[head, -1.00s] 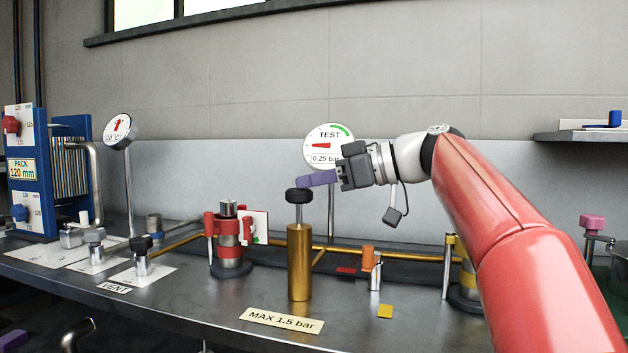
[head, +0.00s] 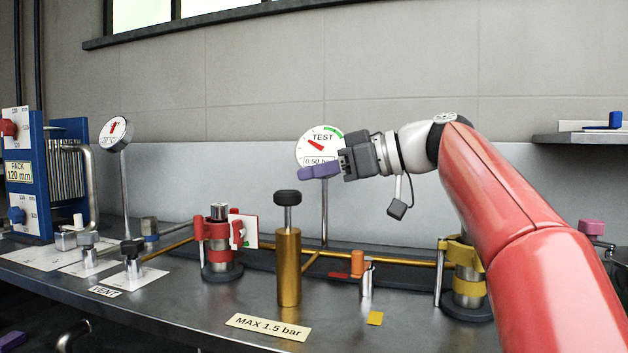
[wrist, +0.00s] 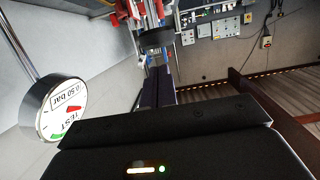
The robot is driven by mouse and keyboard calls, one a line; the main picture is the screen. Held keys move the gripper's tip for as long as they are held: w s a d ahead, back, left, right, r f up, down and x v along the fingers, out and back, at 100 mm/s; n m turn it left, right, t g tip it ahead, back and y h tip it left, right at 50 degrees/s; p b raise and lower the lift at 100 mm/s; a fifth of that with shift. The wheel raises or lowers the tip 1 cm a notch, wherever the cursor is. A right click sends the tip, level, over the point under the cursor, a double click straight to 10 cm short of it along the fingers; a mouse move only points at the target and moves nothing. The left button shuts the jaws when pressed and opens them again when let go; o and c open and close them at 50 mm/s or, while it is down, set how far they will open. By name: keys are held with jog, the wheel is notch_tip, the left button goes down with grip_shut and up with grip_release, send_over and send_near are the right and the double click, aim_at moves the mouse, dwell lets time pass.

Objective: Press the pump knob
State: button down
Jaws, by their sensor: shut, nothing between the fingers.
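The pump has a black knob (head: 287,197) on a thin steel rod that stands up from an upright brass cylinder (head: 288,266). The rod shows between knob and cylinder. My gripper (head: 304,172) is shut and empty, with its purple fingers just above and slightly right of the knob, with a gap between them. In the wrist view the fingers (wrist: 158,88) point towards the black knob (wrist: 156,38). The round TEST gauge (head: 321,148) stands behind the gripper and reads 0.50 bar, its red needle short of the green arc.
A MAX 1.5 bar plate (head: 268,327) lies in front of the pump. A red-collared post (head: 219,240) stands to the left and an orange-topped valve (head: 361,263) to the right. A second gauge (head: 115,133) and the blue plate pack (head: 30,190) are further left.

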jog(key=v, duration=0.7)
jog(key=shift+s+d, duration=0.25)
jog(key=shift+s, duration=0.05)
dwell(0.8)
